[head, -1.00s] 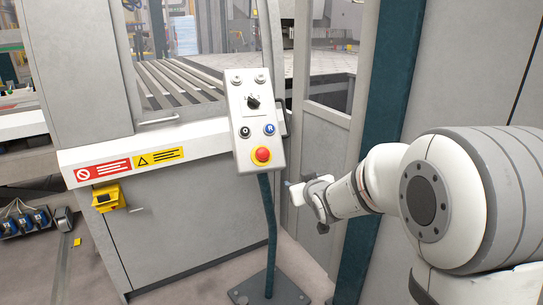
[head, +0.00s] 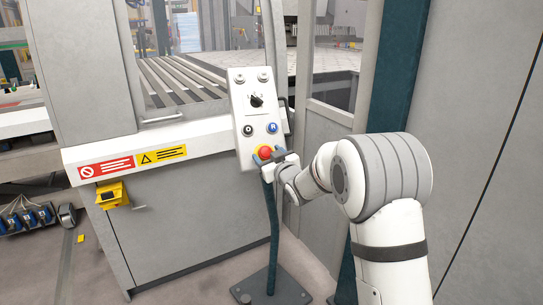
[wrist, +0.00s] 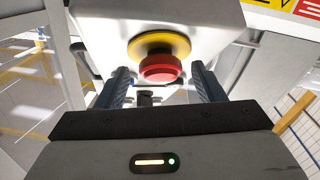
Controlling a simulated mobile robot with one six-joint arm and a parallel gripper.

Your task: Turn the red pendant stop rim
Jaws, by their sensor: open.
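The red pendant stop (head: 264,152) is a round red button on a yellow collar, low on the grey pendant box (head: 245,112). In the wrist view the red stop (wrist: 160,69) shows beyond the fingertips, with its yellow collar (wrist: 158,46) behind it. My gripper (head: 269,158) is open at the lower part of the box, its fingers partly covering the stop in the head view. In the wrist view its two blue-grey fingers (wrist: 161,80) stand to the left and right of the stop, with gaps on both sides. I cannot tell whether they reach around its rim.
Above the stop, the box carries a black button (head: 247,130), a blue R button (head: 272,128) and a black selector (head: 256,100). A dark green post (head: 271,220) supports it. The machine's grey cabinet (head: 190,215) stands behind, and a teal frame column (head: 398,75) rises at right.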

